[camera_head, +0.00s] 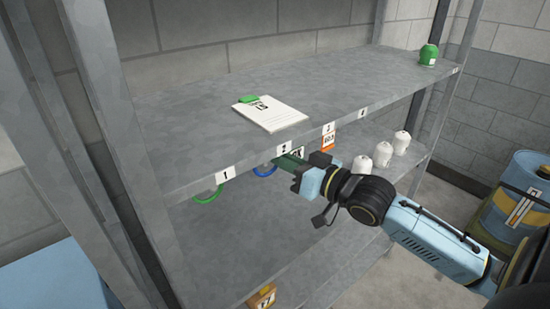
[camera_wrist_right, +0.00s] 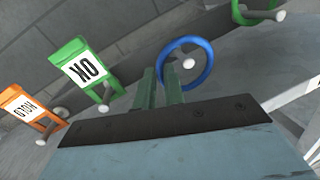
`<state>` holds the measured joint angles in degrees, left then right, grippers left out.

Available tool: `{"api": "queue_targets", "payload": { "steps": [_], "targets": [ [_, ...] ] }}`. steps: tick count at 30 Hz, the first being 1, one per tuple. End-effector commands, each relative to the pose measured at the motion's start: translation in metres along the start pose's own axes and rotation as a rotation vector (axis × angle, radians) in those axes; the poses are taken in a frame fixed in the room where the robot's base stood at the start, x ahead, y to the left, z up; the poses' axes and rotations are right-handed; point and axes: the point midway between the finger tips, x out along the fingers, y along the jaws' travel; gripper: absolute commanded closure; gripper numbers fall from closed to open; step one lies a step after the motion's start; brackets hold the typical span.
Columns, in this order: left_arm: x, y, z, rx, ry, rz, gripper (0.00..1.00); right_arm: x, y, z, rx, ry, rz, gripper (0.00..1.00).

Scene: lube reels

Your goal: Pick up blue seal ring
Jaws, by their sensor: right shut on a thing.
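The blue seal ring (camera_head: 264,174) is at the front edge of the upper shelf, below the label "2". In the right wrist view the blue ring (camera_wrist_right: 211,64) is around a white-tipped peg (camera_wrist_right: 189,63). My right gripper (camera_head: 284,161) reaches in from the right. Its green fingers (camera_wrist_right: 161,84) are shut on the ring's near-left side, which they partly hide. My left gripper is not in view.
A green ring (camera_head: 208,197) hangs below label "1". A green OK tag (camera_wrist_right: 84,68) and an orange HOLD tag (camera_wrist_right: 22,106) hang beside the gripper. A clipboard (camera_head: 270,115) lies on the upper shelf. White bottles (camera_head: 382,154) stand on the lower shelf.

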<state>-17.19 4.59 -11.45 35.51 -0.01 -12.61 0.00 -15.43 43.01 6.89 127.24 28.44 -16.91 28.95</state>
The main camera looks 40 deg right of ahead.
Motion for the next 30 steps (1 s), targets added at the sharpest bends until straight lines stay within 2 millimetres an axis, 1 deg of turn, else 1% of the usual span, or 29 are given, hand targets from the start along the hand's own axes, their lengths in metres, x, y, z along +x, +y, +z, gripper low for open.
{"api": "queue_targets", "payload": {
  "steps": [1, 3, 14, 24, 30],
  "targets": [
    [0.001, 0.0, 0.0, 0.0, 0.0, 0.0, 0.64, -0.008, 0.001, 0.002, 0.001, -0.005, 0.002, 1.0],
    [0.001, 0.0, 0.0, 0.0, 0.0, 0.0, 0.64, -0.018, 0.0, 0.002, 0.001, -0.003, 0.001, 1.0],
    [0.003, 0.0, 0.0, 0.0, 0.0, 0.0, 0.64, -0.066, 0.0, 0.002, 0.001, -0.005, 0.002, 1.0],
    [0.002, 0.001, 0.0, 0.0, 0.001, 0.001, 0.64, -0.115, 0.0, 0.002, 0.002, -0.005, 0.002, 1.0],
    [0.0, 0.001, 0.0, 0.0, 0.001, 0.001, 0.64, -0.135, 0.0, 0.001, 0.002, -0.003, 0.002, 1.0]
  ]
}}
